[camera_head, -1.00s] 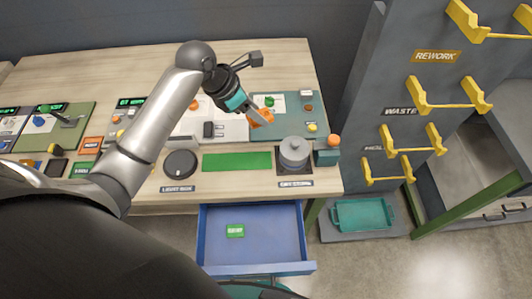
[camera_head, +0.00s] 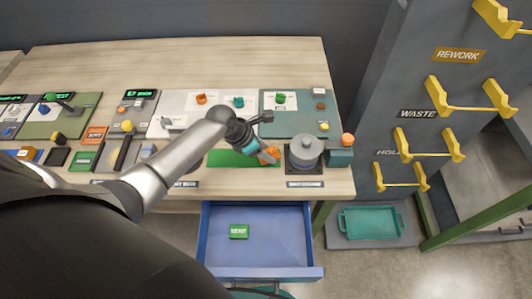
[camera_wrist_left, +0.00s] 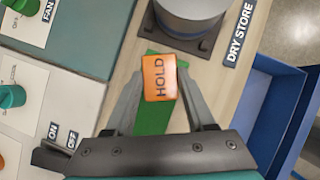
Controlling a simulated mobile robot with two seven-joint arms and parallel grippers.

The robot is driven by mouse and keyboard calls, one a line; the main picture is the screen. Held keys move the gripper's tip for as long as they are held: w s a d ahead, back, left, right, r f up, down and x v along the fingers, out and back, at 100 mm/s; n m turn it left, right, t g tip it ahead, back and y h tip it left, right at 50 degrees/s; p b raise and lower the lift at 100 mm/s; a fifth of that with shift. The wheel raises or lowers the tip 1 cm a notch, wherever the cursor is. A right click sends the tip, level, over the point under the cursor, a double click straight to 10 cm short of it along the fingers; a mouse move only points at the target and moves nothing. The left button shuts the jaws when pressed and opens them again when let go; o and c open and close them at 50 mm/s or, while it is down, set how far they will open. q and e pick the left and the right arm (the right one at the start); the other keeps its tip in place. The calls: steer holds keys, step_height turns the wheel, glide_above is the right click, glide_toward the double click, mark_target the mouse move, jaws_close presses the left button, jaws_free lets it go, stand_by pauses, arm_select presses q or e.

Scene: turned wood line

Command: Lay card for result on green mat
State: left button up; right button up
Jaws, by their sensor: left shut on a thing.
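My left gripper (camera_head: 262,152) is shut on an orange card (camera_wrist_left: 160,78) that reads HOLD in the left wrist view. The card also shows in the head view (camera_head: 269,156). The gripper holds it over the right part of the green mat (camera_head: 226,158), a plain green strip near the bench's front edge. The mat also shows behind the fingers in the left wrist view (camera_wrist_left: 154,119). I cannot tell whether the card touches the mat. My right gripper is not in view.
Right of the mat stands a grey lidded pot (camera_head: 305,151) on a dark plate labelled DRY STORE. Below, a blue drawer (camera_head: 262,270) is open and holds a green SENT card (camera_head: 239,231). An orange card (camera_head: 95,134) and a green card (camera_head: 84,161) lie at the left.

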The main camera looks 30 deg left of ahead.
arm_select(q)
steer(key=shift+f, duration=0.3)
steer(key=o, duration=1.3)
steer(key=shift+r, duration=0.15)
steer(key=p+v, duration=0.3)
steer(key=v, duration=0.9)
steer(key=shift+p, duration=0.35)
